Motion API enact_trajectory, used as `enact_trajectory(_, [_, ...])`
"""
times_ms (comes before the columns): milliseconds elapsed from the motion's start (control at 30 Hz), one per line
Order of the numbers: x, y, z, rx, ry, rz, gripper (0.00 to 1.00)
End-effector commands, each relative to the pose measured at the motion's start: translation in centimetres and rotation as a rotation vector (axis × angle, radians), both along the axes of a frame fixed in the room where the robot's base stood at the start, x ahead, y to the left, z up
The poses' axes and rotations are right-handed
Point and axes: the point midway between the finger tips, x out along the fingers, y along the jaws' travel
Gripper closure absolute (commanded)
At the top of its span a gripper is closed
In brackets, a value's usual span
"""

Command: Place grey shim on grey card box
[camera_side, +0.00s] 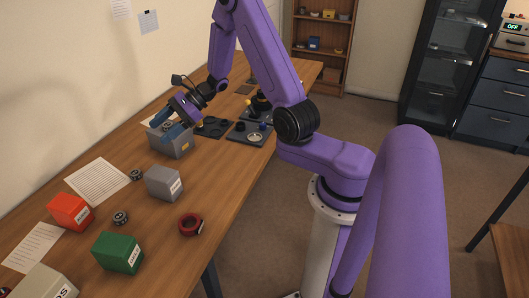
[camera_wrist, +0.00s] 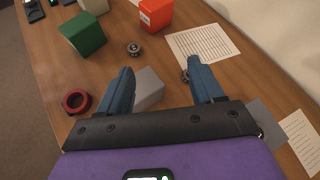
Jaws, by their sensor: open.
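My gripper (camera_side: 161,129) is open above the table, its blue fingers near the top of a larger grey box (camera_side: 172,149). A small round dark-grey part shows at the fingers, on or just above that box. In the wrist view the fingers (camera_wrist: 160,65) are apart with nothing held between them. A smaller grey box (camera_side: 163,184) with a white label stands nearer the side camera; it also shows in the wrist view (camera_wrist: 149,87), partly behind the left finger. Small grey rings lie on the table (camera_side: 136,174) (camera_side: 120,218). I cannot tell which round part is the shim.
A red-orange box (camera_side: 70,212), a green box (camera_side: 118,253), a pale box (camera_side: 43,284) and a red ring (camera_side: 190,225) stand around the table. Paper sheets (camera_side: 97,181) lie near the wall. Dark trays with parts (camera_side: 249,134) lie beyond the larger grey box.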

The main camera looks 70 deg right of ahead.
Motion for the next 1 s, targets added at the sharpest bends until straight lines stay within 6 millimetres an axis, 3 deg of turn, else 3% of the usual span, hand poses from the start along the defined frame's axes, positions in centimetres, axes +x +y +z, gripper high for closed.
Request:
enact_trajectory(33, [-0.7, 1.8, 0.6, -0.031, -0.015, 0.094, 0.34])
enact_trajectory(200, [-4.4, 7.1, 1.9, -0.133, -0.064, 0.416, 0.34])
enact_trajectory(500, [-12.9, 12.7, 3.5, -0.316, -0.191, 0.967, 0.34])
enact_trajectory(767, [-20.5, 13.9, 4.3, -0.477, -0.352, 1.425, 0.34])
enact_trajectory(1000, [-26.3, 12.9, 4.9, -0.628, -0.548, 1.824, 0.34])
